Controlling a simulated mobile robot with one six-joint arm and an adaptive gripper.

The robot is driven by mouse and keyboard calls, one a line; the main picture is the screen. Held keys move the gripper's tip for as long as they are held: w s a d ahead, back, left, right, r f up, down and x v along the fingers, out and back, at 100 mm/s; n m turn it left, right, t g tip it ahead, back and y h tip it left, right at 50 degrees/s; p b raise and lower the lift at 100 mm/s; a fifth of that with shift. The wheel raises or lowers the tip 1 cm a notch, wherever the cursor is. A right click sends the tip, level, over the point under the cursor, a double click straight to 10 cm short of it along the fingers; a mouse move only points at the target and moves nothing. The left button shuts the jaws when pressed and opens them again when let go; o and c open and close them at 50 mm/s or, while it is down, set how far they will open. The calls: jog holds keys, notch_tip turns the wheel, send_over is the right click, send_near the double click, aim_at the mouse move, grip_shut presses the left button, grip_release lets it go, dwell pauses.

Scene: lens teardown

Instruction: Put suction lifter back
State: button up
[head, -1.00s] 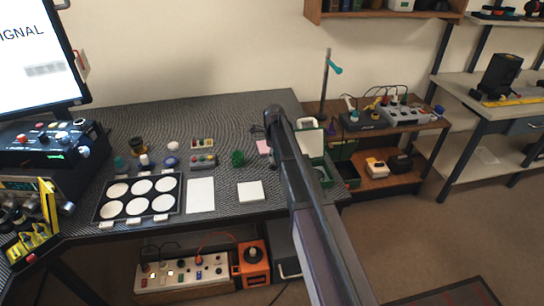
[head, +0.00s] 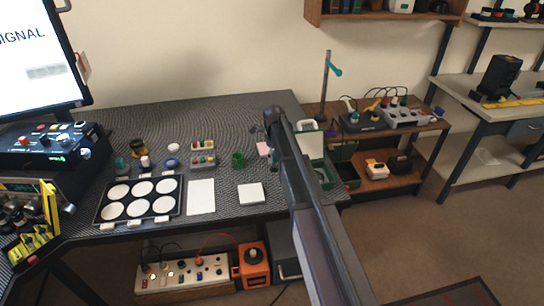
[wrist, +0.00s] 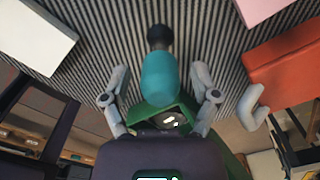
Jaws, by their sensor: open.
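The suction lifter appears to be the teal piece with a dark round end (wrist: 160,76) in the wrist view. It lies between the two grey fingers of my gripper (wrist: 160,88), which are spread apart with gaps visible on both sides. A green part (wrist: 160,112) shows right behind it; I cannot tell whether it is a holder or whether the lifter touches it. In the head view my arm covers most of this spot, at the right part of the dark ribbed mat (head: 235,112).
A pink pad (head: 263,148), a green cup (head: 238,160) and a white block (head: 250,193) lie left of my arm. A tray with white discs (head: 106,211) is farther left.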

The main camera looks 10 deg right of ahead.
jog(key=shift+r+p, duration=5.4)
jog(key=shift+r, duration=0.25)
jog(key=shift+s, duration=0.15)
jog(key=shift+s, duration=0.25)
jog(key=s+n, duration=2.5)
jog(key=s, duration=0.3)
jog(key=shift+s+a, duration=0.25)
jog(key=shift+a, duration=0.15)
